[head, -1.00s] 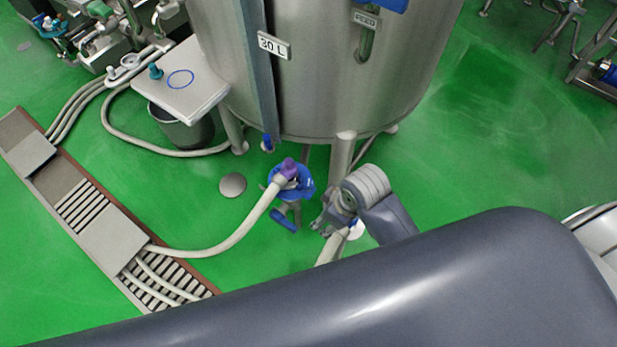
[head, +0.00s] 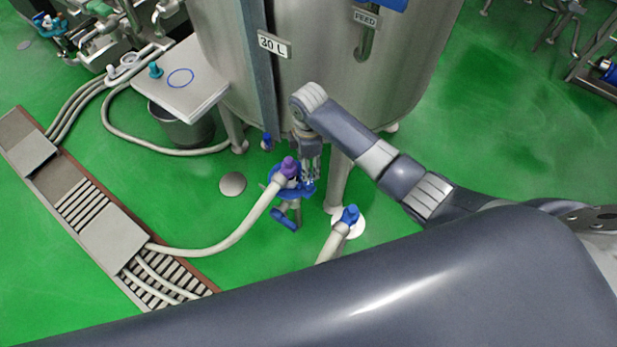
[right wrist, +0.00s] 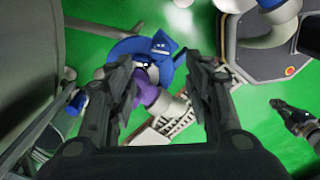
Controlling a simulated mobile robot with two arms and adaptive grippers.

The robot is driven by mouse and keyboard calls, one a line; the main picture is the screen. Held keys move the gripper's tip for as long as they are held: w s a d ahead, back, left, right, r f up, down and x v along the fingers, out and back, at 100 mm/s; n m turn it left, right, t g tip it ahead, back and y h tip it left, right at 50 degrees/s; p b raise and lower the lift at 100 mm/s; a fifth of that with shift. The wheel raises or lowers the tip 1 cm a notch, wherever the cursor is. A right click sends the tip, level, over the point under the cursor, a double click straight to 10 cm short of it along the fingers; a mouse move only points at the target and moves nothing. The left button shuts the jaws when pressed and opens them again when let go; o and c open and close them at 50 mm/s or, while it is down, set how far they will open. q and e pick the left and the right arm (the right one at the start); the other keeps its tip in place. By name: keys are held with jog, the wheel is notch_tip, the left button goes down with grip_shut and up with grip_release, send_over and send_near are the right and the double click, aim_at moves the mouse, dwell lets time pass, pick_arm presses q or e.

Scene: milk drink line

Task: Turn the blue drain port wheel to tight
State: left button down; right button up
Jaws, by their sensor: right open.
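The blue drain port wheel (head: 290,194) sits low beneath the steel tank, around a fitting with a purple hose end (head: 289,166). My right gripper (head: 310,180) points down at the wheel's right side, open. In the right wrist view the blue wheel (right wrist: 163,52) and the purple hose end (right wrist: 147,88) show between and beyond the two spread fingers (right wrist: 160,68). The gripper covers part of the wheel in the head view, and I cannot tell whether a finger touches it.
The steel tank (head: 340,80) and its leg (head: 339,185) stand close to my right arm. A pale hose (head: 235,235) runs left from the port to the floor drain (head: 95,225). A blue-capped hose end (head: 349,215) stands at the right.

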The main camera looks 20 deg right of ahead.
aim_at(309, 183)
notch_tip(309, 183, down, 9)
jog(key=shift+r+b, duration=0.1)
jog(key=shift+b, duration=0.2)
jog(key=c, duration=1)
